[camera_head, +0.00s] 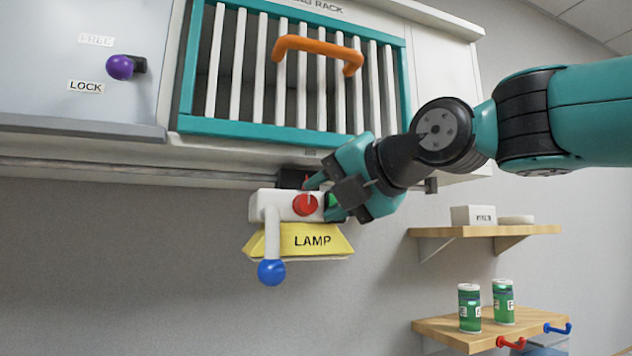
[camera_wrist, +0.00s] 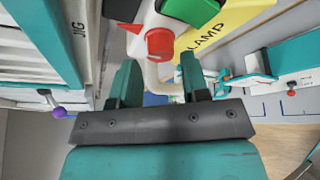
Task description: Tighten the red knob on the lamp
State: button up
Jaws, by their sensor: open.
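The red knob (camera_head: 305,205) is on the front of the lamp's white body (camera_head: 282,198), above the yellow shade (camera_head: 322,240) marked LAMP. In the wrist view the red knob (camera_wrist: 160,43) is ahead of my fingers and centred near the gap between them. My gripper (camera_head: 322,192) is at the right of the knob in the head view. In the wrist view my gripper (camera_wrist: 156,82) is open, with nothing seen between its fingers. A green part (camera_wrist: 196,8) is on the lamp beside the knob. Whether a finger touches the lamp cannot be told.
A white lever with a blue ball (camera_head: 271,272) hangs at the lamp's left front. Above is a rack with an orange handle (camera_head: 318,48). A purple knob (camera_head: 120,67) is at the upper left. Shelves (camera_head: 480,231) and green cans (camera_head: 469,308) are at the right.

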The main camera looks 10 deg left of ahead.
aim_at(311, 208)
jog(key=shift+p+x, duration=0.45)
jog(key=shift+x, duration=1)
jog(key=shift+f, duration=0.1)
jog(key=c, duration=0.6)
